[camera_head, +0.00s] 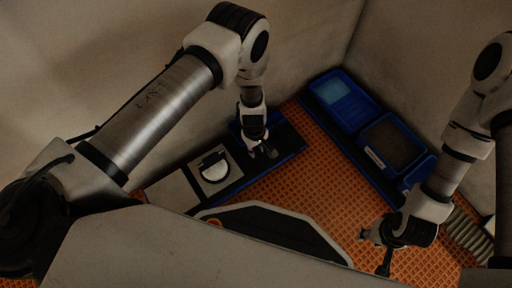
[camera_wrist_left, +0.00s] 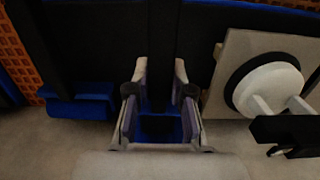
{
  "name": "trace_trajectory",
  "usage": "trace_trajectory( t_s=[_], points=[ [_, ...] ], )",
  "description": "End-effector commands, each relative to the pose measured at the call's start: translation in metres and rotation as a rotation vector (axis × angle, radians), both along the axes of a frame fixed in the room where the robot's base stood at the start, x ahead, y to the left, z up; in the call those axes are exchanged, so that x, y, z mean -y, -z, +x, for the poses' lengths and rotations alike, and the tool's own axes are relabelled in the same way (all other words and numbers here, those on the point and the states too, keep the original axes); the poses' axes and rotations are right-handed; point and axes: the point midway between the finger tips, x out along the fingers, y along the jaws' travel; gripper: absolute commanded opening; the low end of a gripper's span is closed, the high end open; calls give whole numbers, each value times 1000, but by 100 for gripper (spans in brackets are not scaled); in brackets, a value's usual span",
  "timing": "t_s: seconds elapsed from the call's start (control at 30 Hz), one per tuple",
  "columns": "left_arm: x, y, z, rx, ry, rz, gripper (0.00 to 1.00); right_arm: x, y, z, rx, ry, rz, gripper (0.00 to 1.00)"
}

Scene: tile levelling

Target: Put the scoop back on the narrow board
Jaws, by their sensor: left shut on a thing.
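The narrow board (camera_head: 285,141) is dark with blue edges and runs along the back wall in the head view. It also fills the upper part of the left wrist view (camera_wrist_left: 105,45). My left gripper (camera_head: 263,151) is low over this board, right of a tile. In the left wrist view my left gripper (camera_wrist_left: 160,102) is shut on a dark upright bar, apparently the handle of the scoop (camera_wrist_left: 165,45). The rest of the scoop is hard to make out against the dark board. My right gripper (camera_head: 378,243) hangs over the orange floor; its finger opening is unclear.
A pale tile with a white suction cup (camera_head: 213,167) sits close left of my left gripper; the cup shows in the left wrist view (camera_wrist_left: 268,88). A blue tray (camera_head: 352,151) with containers lies at the right. Orange patterned floor (camera_head: 300,185) is clear between them.

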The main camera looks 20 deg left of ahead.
Motion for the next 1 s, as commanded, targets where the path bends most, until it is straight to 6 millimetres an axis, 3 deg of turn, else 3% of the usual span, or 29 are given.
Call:
trace_trajectory(
  t_s=[0.03,0.2,1.0],
  points=[
    [0,14,0,0,0,0,0,0,14,0,0,0,0,40],
    [0,25,0,1,0,-1,0,0,25,1,3,4,0,40],
    [0,33,0,0,1,0,0,1,32,1,3,4,0,40]
  ],
)
